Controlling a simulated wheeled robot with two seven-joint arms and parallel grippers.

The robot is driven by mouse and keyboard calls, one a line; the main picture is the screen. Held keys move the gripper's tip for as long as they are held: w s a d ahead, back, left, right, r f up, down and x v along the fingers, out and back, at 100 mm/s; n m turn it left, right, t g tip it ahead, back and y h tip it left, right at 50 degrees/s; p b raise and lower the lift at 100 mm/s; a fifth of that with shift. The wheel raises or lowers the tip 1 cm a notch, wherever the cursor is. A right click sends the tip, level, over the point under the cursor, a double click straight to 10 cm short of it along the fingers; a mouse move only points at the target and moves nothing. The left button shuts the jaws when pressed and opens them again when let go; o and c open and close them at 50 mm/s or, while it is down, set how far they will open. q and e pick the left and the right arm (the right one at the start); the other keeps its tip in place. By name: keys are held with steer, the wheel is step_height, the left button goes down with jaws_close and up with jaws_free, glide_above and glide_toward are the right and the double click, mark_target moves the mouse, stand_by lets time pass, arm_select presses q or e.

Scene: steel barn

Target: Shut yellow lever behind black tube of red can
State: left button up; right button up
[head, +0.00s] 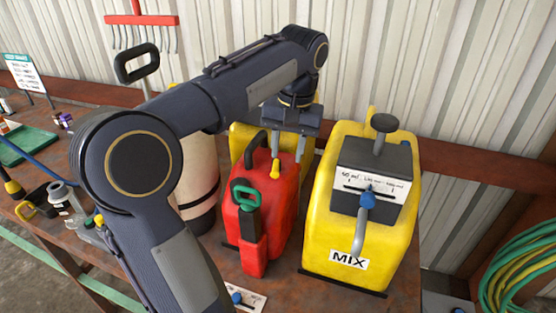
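The red can (257,231) stands upright on the bench, with a black looped handle (254,149) on top. A black tube with a green grip (246,213) is at its front. A small yellow lever (275,171) shows at the can's upper right, behind and right of the black tube. My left gripper (289,151) reaches over the can from above, pointing down. Its two fingers are apart, with the left one just above the yellow lever; I cannot tell if they touch. My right gripper is not in view.
A yellow MIX tank (318,232) with a grey spout stands close on the right. A pale cylinder (199,174) stands left of the can, partly behind my arm. Another yellow container (239,138) is behind the can. A green hose (522,270) hangs at far right.

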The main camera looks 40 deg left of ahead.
mark_target(276, 168)
arm_select(q)
steer(key=shift+n+g, duration=0.6)
steer(key=shift+n, duration=0.2)
steer(key=a+f, duration=0.1)
steer(key=f, duration=0.1)
steer(key=a+f, duration=0.1)
steer(key=f, duration=0.1)
steer(key=w+a+f, duration=0.1)
steer(key=a+f, duration=0.1)
steer(key=shift+f, duration=0.15)
jaws_close()
